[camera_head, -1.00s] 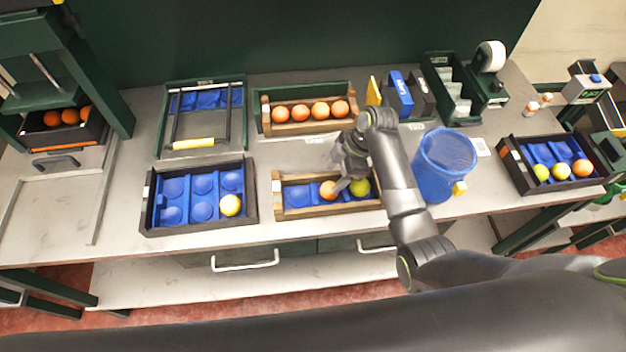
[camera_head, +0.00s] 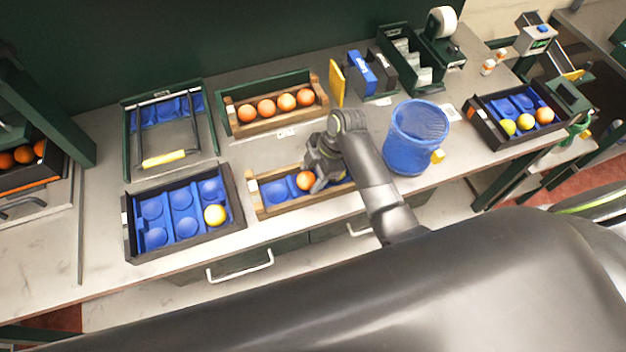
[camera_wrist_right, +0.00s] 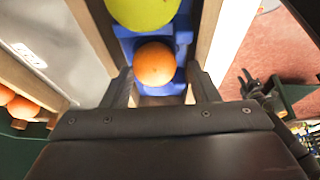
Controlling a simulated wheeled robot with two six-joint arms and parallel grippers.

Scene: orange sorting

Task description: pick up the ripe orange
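The ripe orange (camera_head: 305,181) sits in a blue-lined wooden crate (camera_head: 262,209) at the middle front of the table. It also shows in the right wrist view (camera_wrist_right: 154,63). My right gripper (camera_head: 318,186) is over this crate, close to the orange. In the wrist view its two fingers (camera_wrist_right: 160,88) are open, one on each side of the orange's near end; no grip shows. A yellow-green fruit (camera_wrist_right: 143,10) lies just beyond the orange in the same crate and is hidden by my arm in the head view. A dark pronged shape (camera_wrist_right: 255,88) may be my left gripper.
A black crate (camera_head: 130,229) with one yellow fruit stands left of the wooden crate. A wooden crate of several oranges (camera_head: 232,113) is behind. A blue bin (camera_head: 412,150) stands right of my right arm. A black crate (camera_head: 485,126) with three fruits is at far right.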

